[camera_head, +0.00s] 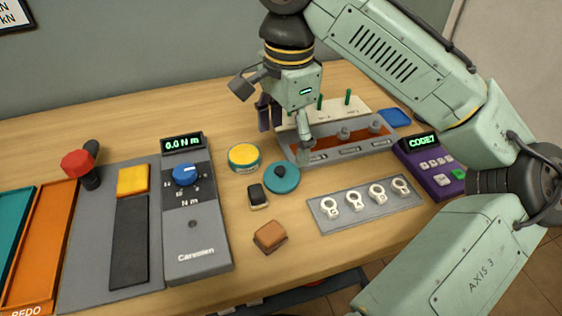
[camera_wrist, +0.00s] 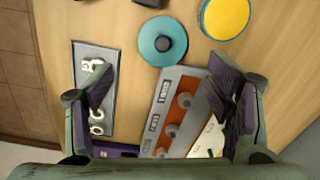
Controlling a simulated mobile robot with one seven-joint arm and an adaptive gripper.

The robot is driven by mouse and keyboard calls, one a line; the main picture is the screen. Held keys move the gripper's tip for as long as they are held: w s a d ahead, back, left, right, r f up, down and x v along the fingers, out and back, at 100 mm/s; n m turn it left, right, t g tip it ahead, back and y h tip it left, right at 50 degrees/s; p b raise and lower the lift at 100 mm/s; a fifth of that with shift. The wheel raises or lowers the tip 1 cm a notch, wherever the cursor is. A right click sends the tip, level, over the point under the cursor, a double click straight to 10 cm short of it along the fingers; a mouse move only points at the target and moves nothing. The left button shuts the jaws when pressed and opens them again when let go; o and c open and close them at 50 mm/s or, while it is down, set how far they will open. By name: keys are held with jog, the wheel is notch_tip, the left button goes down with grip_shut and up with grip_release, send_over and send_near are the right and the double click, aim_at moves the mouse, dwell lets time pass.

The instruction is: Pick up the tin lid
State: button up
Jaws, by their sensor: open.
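The tin lid (camera_head: 281,179) is a teal disc with a dark knob in its middle. It lies flat on the wooden table, just right of and in front of a round tin with a yellow top (camera_head: 243,156). In the wrist view the lid (camera_wrist: 163,41) shows whole at the top middle, with the yellow-topped tin (camera_wrist: 224,16) to its right. My gripper (camera_head: 285,124) is open and empty, behind and above the lid. In the wrist view its spread fingers (camera_wrist: 160,92) frame the grey tray, and the lid is apart from them.
A grey tray with an orange-brown inside (camera_head: 291,150) and small posts stands behind right of the lid. A dark small block (camera_head: 258,197), a brown block (camera_head: 270,236) and a grey plate with white rings (camera_head: 323,221) lie nearby. A torque meter (camera_head: 198,247) stands left.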

aim_at(282, 167)
notch_tip(282, 167, down, 4)
jog(key=shift+s+a+r, duration=0.1)
jog(key=shift+a+r, duration=0.05)
jog(key=shift+r, duration=0.05)
jog(key=f, duration=0.3)
jog(key=f+p, duration=0.1)
jog(key=f, duration=0.1)
jog(key=shift+w+a+f, duration=0.1)
jog(key=shift+w+f, duration=0.2)
jog(key=shift+w, duration=0.05)
jog(key=shift+c, duration=0.3)
jog(key=c, duration=0.6)
jog(key=shift+r, duration=0.15)
